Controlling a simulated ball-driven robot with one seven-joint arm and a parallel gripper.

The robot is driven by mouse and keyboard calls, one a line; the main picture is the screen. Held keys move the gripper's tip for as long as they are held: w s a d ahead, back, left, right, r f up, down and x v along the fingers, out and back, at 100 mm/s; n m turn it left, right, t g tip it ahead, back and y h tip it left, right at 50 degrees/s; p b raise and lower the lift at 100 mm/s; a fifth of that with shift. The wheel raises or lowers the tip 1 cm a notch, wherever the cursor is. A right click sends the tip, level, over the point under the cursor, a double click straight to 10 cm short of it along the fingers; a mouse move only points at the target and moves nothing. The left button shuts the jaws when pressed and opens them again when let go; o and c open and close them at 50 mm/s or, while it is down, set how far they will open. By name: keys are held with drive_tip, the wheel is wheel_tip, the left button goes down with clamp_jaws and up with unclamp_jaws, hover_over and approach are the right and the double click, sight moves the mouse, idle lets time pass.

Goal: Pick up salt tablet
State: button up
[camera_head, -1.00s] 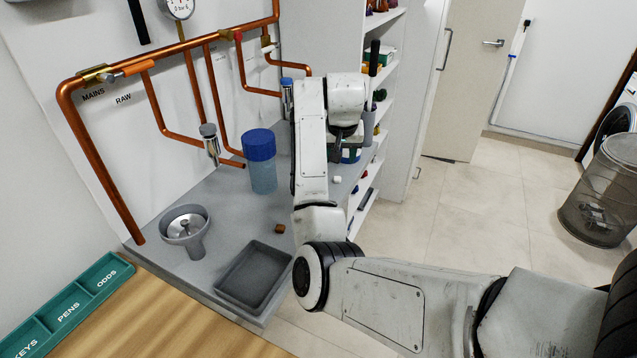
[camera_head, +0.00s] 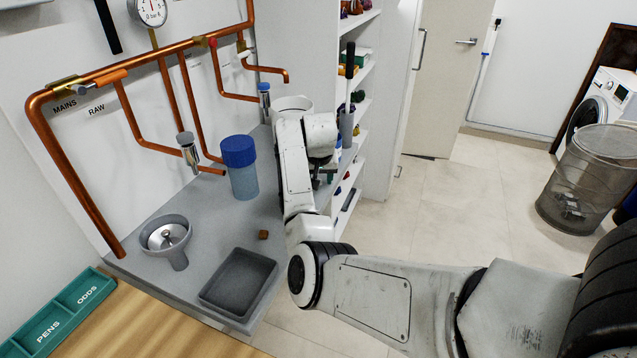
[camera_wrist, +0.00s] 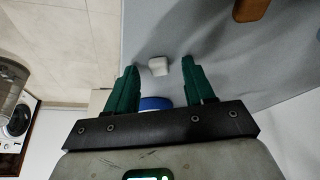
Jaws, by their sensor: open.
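The salt tablet is a small white block (camera_wrist: 159,66) on the grey bench top (camera_wrist: 215,30), seen in the wrist view. My gripper (camera_wrist: 160,72) has its two green fingers spread, one on each side of the tablet near their tips. The fingers look apart from the tablet; how far above the bench they are is hard to tell. In the head view my gripper (camera_head: 325,178) is low at the bench's right edge, mostly behind my arm, and the tablet is hidden there.
A blue-lidded clear vessel (camera_head: 240,168), grey funnel cup (camera_head: 166,238), grey tray (camera_head: 239,282) and brown cube (camera_head: 264,235) stand on the bench. Shelves (camera_head: 360,80) stand to the right; copper pipes (camera_head: 50,150) line the wall.

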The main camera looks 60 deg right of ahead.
clamp_jaws()
idle(0.5)
drive_tip(key=shift+r, duration=0.1)
